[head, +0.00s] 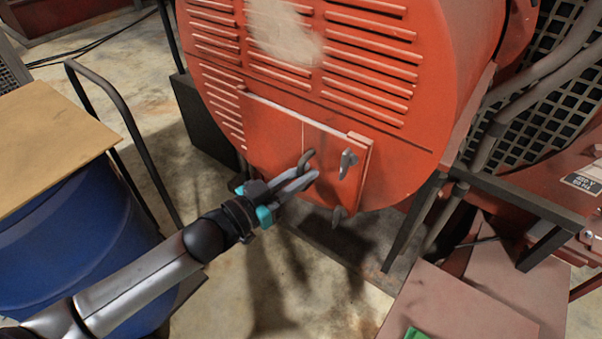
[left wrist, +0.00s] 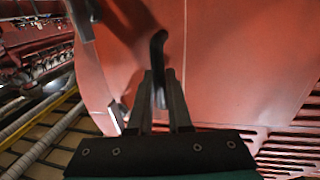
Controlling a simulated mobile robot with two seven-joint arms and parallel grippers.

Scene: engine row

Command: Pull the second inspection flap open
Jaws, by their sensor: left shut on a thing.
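A red, low rectangular hatch (head: 272,128) sits on the round red engine end in the head view, with a vertical seam down it. A dark curved handle (head: 306,157) stands near the seam. My left gripper (head: 304,180) is shut on this handle, coming from the lower left. In the left wrist view the dark bent handle (left wrist: 158,48) rises from between the fingers (left wrist: 160,98), in front of a red surface. A second, grey handle (head: 347,162) is on the hatch's right part. I cannot tell whether either part stands ajar. My right gripper is not in view.
A blue drum (head: 75,245) with a wooden board (head: 50,135) on top stands left. A dark bent rail (head: 115,105) is beside it. A dark frame (head: 530,205) and a reddish box (head: 455,310) are at the right. Bare floor (head: 275,270) lies below the hatch.

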